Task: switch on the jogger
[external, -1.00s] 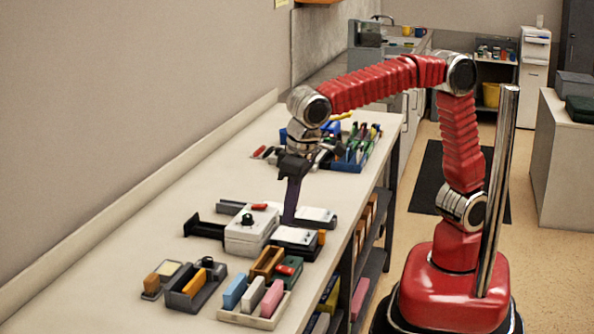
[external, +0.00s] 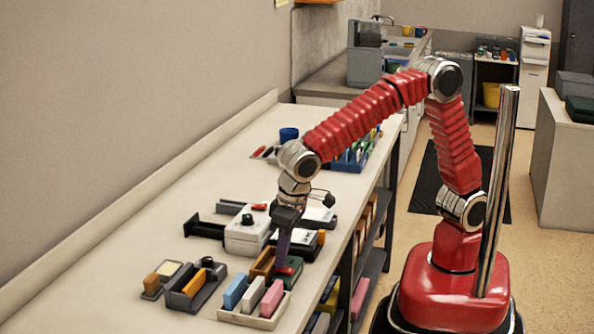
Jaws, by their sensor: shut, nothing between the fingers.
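The jogger is not clearly identifiable. A white box (external: 243,237) with a small dark control on top and a black bar at its left side may be it; it stands mid-bench. My gripper (external: 283,268) is shut and empty, pointing down just right of this box. Its tips are at a small dark green item with a red part (external: 290,270), beside a brown open tray (external: 261,265). Whether the tips touch the item cannot be told. The gripper partly hides the tray and the green item.
A tray of blue, white and pink blocks (external: 235,292) lies in front of my gripper. A dark tray with an orange block (external: 192,285) is to the left. White-topped devices (external: 318,217) stand behind. The bench's left strip is clear.

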